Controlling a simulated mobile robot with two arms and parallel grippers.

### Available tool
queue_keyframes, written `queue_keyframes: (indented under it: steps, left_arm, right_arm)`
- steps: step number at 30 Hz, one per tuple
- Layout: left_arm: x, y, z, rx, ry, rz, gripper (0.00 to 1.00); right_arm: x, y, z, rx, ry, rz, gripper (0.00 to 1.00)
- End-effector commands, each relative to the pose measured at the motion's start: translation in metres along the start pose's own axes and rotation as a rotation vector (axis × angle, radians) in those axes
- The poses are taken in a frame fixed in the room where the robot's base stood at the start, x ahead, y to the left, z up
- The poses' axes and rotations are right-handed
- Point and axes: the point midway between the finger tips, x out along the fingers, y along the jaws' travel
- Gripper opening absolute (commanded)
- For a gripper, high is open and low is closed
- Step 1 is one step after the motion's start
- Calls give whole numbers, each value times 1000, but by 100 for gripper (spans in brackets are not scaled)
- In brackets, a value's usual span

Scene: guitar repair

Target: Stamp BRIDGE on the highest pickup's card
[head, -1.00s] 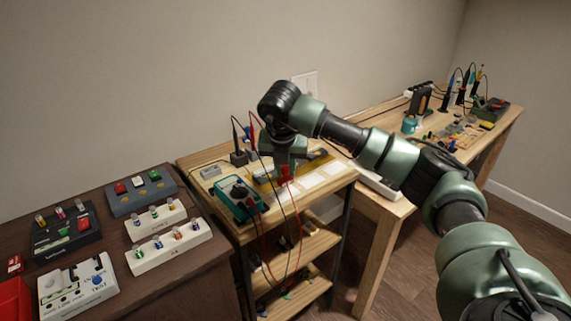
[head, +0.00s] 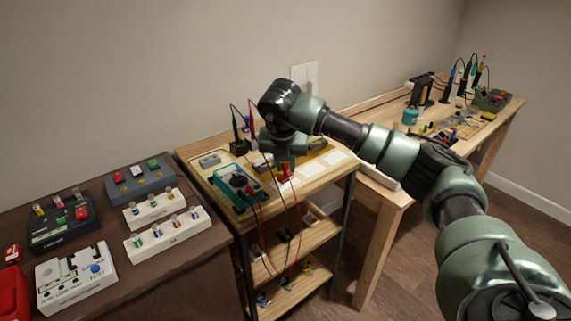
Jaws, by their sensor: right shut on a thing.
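My right gripper (head: 286,166) points down over the small wooden cart top. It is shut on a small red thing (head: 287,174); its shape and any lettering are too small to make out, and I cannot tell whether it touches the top. Several white cards (head: 338,158) lie in a row just right of the gripper; no writing on them is readable. A yellow strip (head: 320,150) lies behind the cards, partly covered by my arm. I cannot make out the pickups or their readings. A teal meter (head: 238,185) with red and black leads stands left of the gripper. My left gripper is out of view.
Leads hang over the cart's front edge (head: 270,215). A dark table (head: 190,262) at left bears switch boxes and white racks (head: 168,235). A long wooden bench (head: 380,118) with soldering tools stands at right. A grey box (head: 209,160) lies at the cart's back left.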

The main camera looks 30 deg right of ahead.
Motion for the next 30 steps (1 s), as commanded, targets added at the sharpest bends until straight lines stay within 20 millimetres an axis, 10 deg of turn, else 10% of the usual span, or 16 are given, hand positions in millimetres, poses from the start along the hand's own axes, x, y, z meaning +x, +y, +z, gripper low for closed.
queue_keyframes:
  steps: [30]
  left_arm:
    - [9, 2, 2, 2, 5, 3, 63]
  right_arm:
    - [12, 0, -5, 0, 0, 0, 0]
